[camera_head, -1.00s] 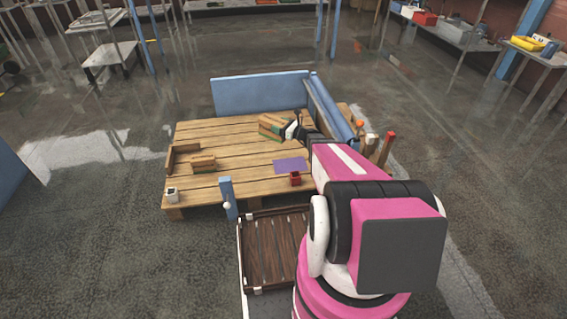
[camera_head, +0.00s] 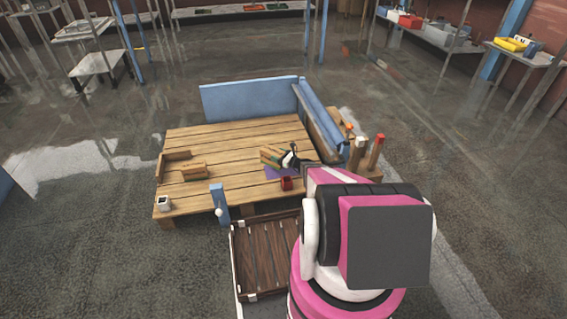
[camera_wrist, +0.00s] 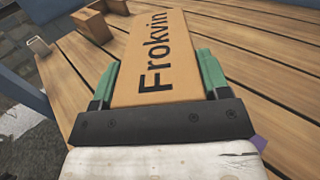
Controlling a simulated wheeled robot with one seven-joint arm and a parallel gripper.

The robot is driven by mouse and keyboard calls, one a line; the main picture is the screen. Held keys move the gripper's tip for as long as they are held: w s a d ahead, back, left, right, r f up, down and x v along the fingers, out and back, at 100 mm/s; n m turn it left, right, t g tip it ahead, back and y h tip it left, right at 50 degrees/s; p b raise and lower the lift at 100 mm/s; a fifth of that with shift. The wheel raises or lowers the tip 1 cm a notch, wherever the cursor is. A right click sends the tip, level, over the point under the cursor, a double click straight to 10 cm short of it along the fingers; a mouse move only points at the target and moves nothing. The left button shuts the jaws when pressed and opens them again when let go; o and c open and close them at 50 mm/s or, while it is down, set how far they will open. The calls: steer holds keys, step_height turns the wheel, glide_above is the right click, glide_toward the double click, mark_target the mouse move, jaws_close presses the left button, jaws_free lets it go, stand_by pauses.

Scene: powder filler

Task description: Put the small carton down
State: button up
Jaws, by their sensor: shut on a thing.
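My gripper (camera_head: 288,158) is shut on a brown carton (camera_head: 270,154), which shows over the right half of the pallet deck. In the wrist view the carton (camera_wrist: 153,62) lies between two green fingers, its printed face reading "Frokvin". A purple patch (camera_head: 276,173) lies on the deck; the carton and gripper cover part of it in the head view. A sliver of the purple patch (camera_wrist: 260,143) shows beside my gripper in the wrist view. I cannot tell whether the carton touches the deck.
Another brown carton (camera_head: 194,172) sits left on the pallet (camera_head: 225,160), near a wooden corner piece (camera_head: 172,158). A small red box (camera_head: 286,184) stands just before the purple patch. Blue walls (camera_head: 250,100) bound the back and right.

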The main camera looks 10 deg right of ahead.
steer(key=shift+w+d+f, duration=0.2)
steer(key=shift+d+f, duration=0.45)
steer(key=shift+f, duration=0.4)
steer(key=shift+w+d+f, duration=0.15)
steer(key=shift+d+f, duration=0.5)
steer(key=shift+f, duration=0.4)
steer(key=shift+w+d+f, duration=0.2)
steer(key=shift+d+f, duration=0.45)
steer(key=shift+f, duration=0.4)
steer(key=shift+f, duration=0.2)
steer(key=o, duration=1.2)
